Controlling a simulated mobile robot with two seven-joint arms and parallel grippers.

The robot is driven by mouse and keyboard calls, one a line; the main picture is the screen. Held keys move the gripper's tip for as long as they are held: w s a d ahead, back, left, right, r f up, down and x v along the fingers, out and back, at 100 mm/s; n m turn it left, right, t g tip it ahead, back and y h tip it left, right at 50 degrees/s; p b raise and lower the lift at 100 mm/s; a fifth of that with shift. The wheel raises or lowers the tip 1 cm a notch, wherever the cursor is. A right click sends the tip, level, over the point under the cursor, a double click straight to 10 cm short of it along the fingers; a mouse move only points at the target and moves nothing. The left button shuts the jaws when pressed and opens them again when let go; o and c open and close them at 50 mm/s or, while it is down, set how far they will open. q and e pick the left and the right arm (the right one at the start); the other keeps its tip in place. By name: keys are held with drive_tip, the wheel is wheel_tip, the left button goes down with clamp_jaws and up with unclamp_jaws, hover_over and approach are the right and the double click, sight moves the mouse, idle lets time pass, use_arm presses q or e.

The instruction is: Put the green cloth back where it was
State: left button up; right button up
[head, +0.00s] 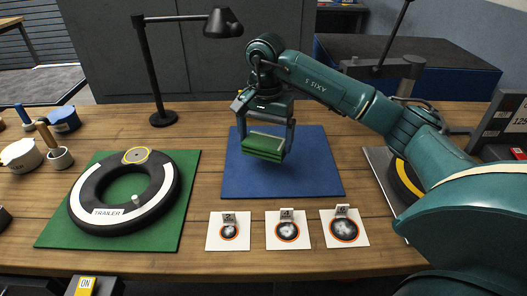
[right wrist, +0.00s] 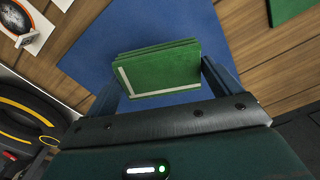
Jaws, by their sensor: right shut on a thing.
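The green cloth (head: 263,147) is a folded, layered pad with a pale L-shaped stripe on one face, seen in the right wrist view (right wrist: 165,72). My right gripper (head: 264,137) is shut on it, with one finger on each side. The cloth is over the middle of the blue mat (head: 310,178) and looks raised above it; the exact gap is hard to tell. The blue mat also fills much of the right wrist view (right wrist: 95,50). My left gripper is not in view.
A tyre marked TRAILER (head: 165,195) lies on a green mat (head: 180,225) at left. Several white cards with round patches, including one card (head: 287,230), line the front of the table. A black lamp (head: 163,118) stands behind. Bare wood (head: 205,170) separates the mats.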

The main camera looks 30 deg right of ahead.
sight(265, 151)
drive_tip(key=shift+w+f, duration=0.1)
drive_tip(key=shift+f, duration=2.15)
drive_tip(key=shift+f, duration=0.2)
drive_tip(key=o, duration=0.6)
drive_tip(key=shift+r, duration=0.2)
wheel_tip(265, 151, up, 12)
drive_tip(key=shift+r, duration=0.1)
